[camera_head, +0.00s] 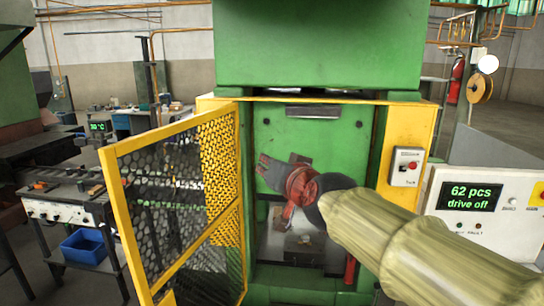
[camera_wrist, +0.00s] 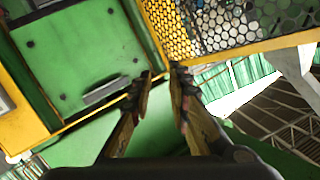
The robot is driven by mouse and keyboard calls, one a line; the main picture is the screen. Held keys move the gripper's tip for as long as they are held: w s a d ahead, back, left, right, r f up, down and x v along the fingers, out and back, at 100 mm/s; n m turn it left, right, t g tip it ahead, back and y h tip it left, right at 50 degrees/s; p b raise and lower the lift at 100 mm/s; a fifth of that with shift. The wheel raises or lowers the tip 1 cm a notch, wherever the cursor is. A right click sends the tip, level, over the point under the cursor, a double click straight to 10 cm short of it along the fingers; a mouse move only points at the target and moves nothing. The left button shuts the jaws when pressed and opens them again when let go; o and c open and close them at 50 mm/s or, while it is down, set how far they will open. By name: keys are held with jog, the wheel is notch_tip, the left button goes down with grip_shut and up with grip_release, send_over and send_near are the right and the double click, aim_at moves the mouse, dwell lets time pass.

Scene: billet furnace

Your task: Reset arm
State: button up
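My arm, in a beige sleeve (camera_head: 430,250), reaches in from the lower right in the head view. My gripper (camera_head: 277,164) is in front of the green press, in the opening between the yellow frame posts, with its fingers towards the upper left. In the wrist view the two fingers of my gripper (camera_wrist: 163,73) stand a little apart at the tips, with nothing between them. Below the gripper, small parts inside the press (camera_head: 300,243) are partly hidden by my arm.
The yellow mesh guard door (camera_head: 178,200) stands open, left of my gripper. A switch box (camera_head: 406,167) is on the right post. A control panel (camera_head: 480,205) reading "62 pcs drive off" stands at right. A workbench (camera_head: 65,205) with a blue bin (camera_head: 84,246) is at left.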

jog(key=s+d+r+t+b, duration=0.1)
jog(key=s+d+r+b, duration=0.1)
jog(key=s+d+r, duration=0.4)
jog(key=s+d+f+n+g+h+b, duration=0.1)
jog(key=s+f+g, duration=0.2)
jog(key=f, duration=0.7)
jog(key=s+d+f+g+h, duration=0.1)
jog(key=s+d+f+g, duration=0.15)
jog(key=f, duration=0.85)
jog(key=s+d+f+g+h+b, duration=0.1)
jog(key=s+d+f+g+b, duration=0.1)
jog(key=s+d+f, duration=0.3)
jog(key=s+d+f+g+h+b, duration=0.2)
jog(key=s+d+f+b, duration=0.3)
jog(key=s+f, duration=0.9)
notch_tip(320, 180, down, 4)
jog(key=shift+s+d+f+g, duration=0.25)
jog(key=shift+d+g, duration=0.2)
jog(key=shift+a, duration=0.1)
